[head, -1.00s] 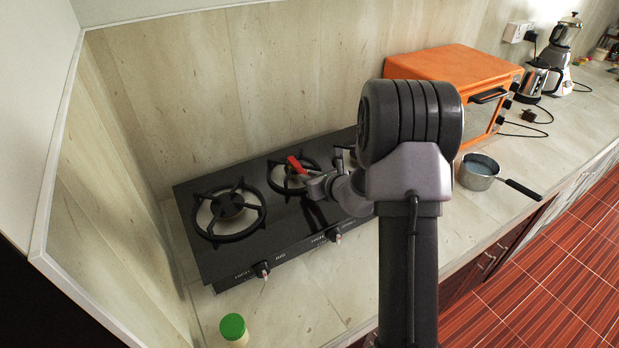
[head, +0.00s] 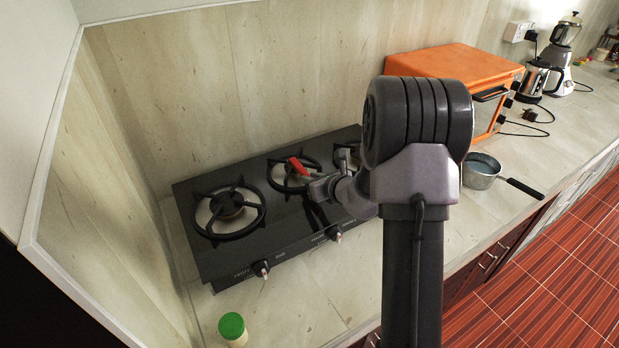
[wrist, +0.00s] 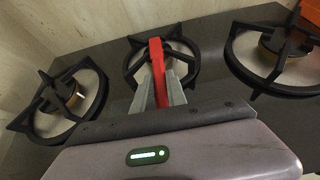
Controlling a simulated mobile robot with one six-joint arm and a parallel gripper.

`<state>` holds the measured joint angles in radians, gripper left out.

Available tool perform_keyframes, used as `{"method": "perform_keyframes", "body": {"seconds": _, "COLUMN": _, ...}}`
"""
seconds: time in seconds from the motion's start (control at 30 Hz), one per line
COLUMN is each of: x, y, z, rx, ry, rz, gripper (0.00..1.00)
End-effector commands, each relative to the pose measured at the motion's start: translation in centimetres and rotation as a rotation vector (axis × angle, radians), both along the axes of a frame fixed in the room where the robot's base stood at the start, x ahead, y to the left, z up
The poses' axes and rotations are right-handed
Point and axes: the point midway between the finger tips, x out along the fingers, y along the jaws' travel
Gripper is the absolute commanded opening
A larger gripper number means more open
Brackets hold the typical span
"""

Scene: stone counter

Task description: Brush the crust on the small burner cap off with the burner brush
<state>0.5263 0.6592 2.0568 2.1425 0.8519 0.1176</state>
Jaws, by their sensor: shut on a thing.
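My gripper (wrist: 160,92) is shut on the burner brush (wrist: 157,68), whose red handle stands up between the fingers. In the head view the red handle (head: 297,166) shows above the middle burner of the black stove, just left of my gripper (head: 311,180). The brush's bristle end is hidden. The middle burner (wrist: 132,70) looks the smallest in the wrist view; its cap is mostly covered by the brush and fingers. I cannot tell whether the bristles touch the cap, and no crust can be made out.
The black stove (head: 205,262) also carries a left burner (head: 230,208) and a right burner (wrist: 284,52) with raised black grates. A green-lidded jar (head: 232,328) stands in front. An orange oven (head: 440,62) and a saucepan (head: 481,174) are to the right.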

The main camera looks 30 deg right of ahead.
Motion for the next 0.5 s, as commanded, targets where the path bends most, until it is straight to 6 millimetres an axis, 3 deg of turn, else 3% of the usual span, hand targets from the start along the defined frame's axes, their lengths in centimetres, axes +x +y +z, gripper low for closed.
{"method": "perform_keyframes", "body": {"seconds": 0.33, "x": 2.2, "y": 0.1, "z": 0.1, "rx": -0.001, "ry": 0.004, "rz": 0.001, "gripper": 0.00}}
{"method": "perform_keyframes", "body": {"seconds": 0.5, "x": 2.0, "y": 0.1, "z": 0.0, "rx": 0.000, "ry": 0.004, "rz": 0.000, "gripper": 0.00}}
